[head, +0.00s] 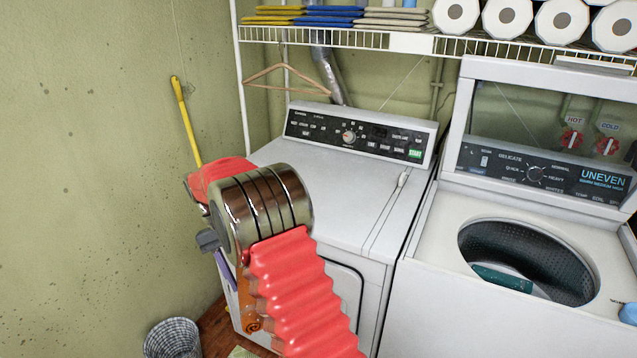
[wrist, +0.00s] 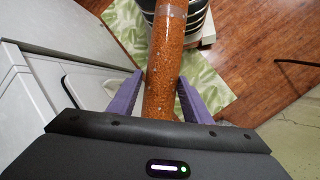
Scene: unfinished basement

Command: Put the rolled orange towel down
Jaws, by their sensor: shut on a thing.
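The rolled orange towel (wrist: 163,60) is a long speckled orange-brown roll between the two purple fingers of my gripper (wrist: 160,84) in the wrist view. My gripper is shut on it. The roll runs from the palm up to the top edge of that view, over the floor. In the head view, a small part of the towel (head: 251,324) shows below my arm, in front of the dryer. One purple finger of my gripper (head: 226,270) shows there too; my arm hides most of the rest.
A white dryer (head: 322,178) stands behind my arm, its top clear. Right of it is an open-lidded washer (head: 437,300). A wire shelf (head: 350,40) holds folded cloths and white rolls. A wicker bin (head: 172,340) stands lower left. A green mat (wrist: 205,92) lies on the wood floor.

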